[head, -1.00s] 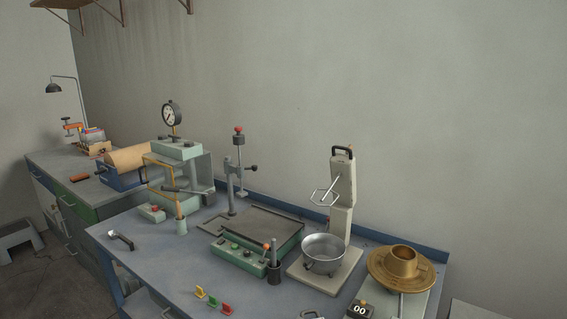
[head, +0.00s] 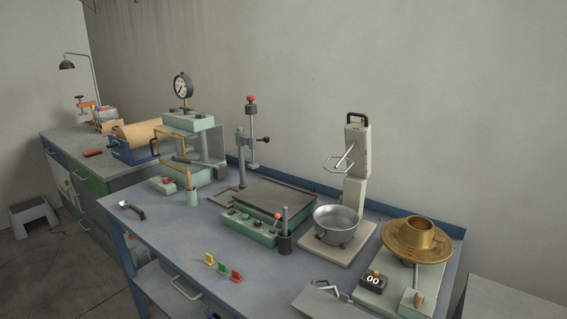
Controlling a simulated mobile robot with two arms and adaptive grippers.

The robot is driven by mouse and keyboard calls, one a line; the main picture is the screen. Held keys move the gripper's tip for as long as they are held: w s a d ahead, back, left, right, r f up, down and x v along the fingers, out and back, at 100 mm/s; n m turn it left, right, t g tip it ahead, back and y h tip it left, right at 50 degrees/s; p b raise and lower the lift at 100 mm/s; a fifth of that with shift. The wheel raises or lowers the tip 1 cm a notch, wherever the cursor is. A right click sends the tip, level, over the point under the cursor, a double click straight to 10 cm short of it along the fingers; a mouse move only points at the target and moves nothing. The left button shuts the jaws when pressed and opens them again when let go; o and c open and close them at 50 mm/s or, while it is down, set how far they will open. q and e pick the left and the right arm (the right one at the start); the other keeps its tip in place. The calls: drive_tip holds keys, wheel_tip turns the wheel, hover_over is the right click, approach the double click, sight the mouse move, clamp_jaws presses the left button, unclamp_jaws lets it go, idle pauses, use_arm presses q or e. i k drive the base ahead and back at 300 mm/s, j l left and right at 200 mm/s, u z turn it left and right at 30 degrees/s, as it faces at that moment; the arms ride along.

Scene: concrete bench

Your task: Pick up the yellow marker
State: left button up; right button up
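The yellow marker (head: 209,259) is a small upright piece on the blue-grey bench top (head: 170,238), close to its front edge. It is the leftmost of three similar small markers in a slanting row. A green marker (head: 222,268) stands just to its right, and a red marker (head: 235,275) stands to the right of that. Nothing hides the yellow marker. Neither of my grippers shows in the head view.
Behind the markers stand a green device with a dark plate (head: 270,198) and a dark cup with a rod (head: 285,243). A metal bowl (head: 337,222), a brass dish (head: 417,240) and a counter (head: 373,281) are to the right.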

sight(209, 260)
drive_tip(key=j+z, duration=0.35)
drive_tip(key=j, duration=0.4)
drive_tip(key=j+z, duration=0.3)
drive_tip(key=j, duration=0.45)
